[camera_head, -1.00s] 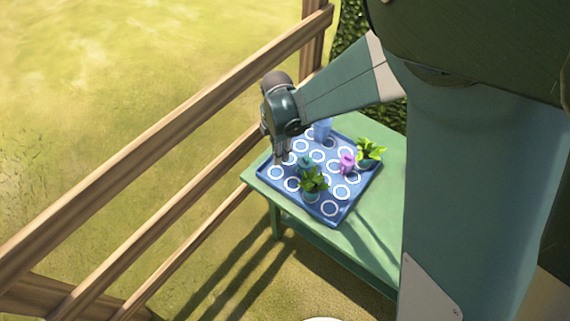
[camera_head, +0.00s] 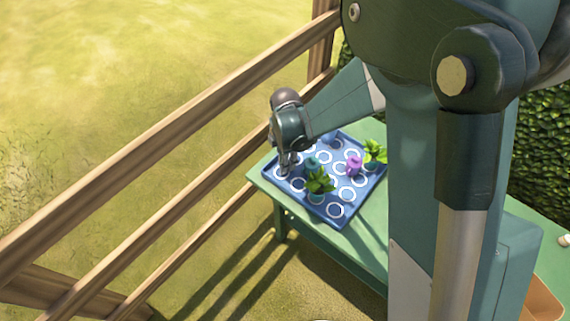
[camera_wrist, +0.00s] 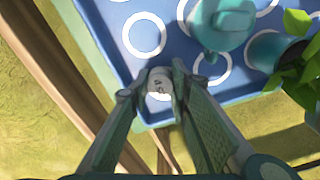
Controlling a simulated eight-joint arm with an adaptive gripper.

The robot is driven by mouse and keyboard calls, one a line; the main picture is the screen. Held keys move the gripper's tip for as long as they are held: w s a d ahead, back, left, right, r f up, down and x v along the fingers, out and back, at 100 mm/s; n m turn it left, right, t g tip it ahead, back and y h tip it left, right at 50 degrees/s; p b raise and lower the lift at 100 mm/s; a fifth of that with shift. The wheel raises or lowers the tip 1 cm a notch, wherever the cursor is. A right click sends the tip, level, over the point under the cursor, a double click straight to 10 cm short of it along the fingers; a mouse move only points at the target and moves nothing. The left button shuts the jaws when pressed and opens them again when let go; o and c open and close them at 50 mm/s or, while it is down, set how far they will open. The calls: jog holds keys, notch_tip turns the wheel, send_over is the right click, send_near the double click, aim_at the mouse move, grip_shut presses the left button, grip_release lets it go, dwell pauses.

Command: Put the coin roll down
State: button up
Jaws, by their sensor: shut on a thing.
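My gripper (camera_head: 285,167) is over the left corner of the blue tray (camera_wrist: 103,24), pointing down. In the wrist view its fingers are closed around a small pale grey-white coin roll (camera_wrist: 160,80), one finger on each side. The coin roll is at the tray's near edge in that view, with part of a white ring just below it. I cannot tell whether it touches the tray. In the head view the coin roll is too small to make out clearly.
The tray has several white rings and sits on a green table (camera_head: 372,242). A teal object (camera_wrist: 226,22) and a potted plant (camera_head: 318,183) stand near my gripper. A purple object (camera_head: 354,166) and another plant (camera_head: 375,151) are farther right. A wooden fence (camera_head: 190,130) runs along the left.

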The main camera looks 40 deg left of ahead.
jog(key=shift+f, duration=0.35)
jog(key=shift+f, duration=0.1)
jog(key=o, duration=0.9)
jog(key=shift+o, duration=0.2)
notch_tip(320, 180, up, 12)
jog(key=p, duration=0.1)
jog(key=shift+p, duration=0.4)
dwell(0.4)
jog(key=shift+d+r, duration=0.15)
jog(key=shift+r, duration=0.05)
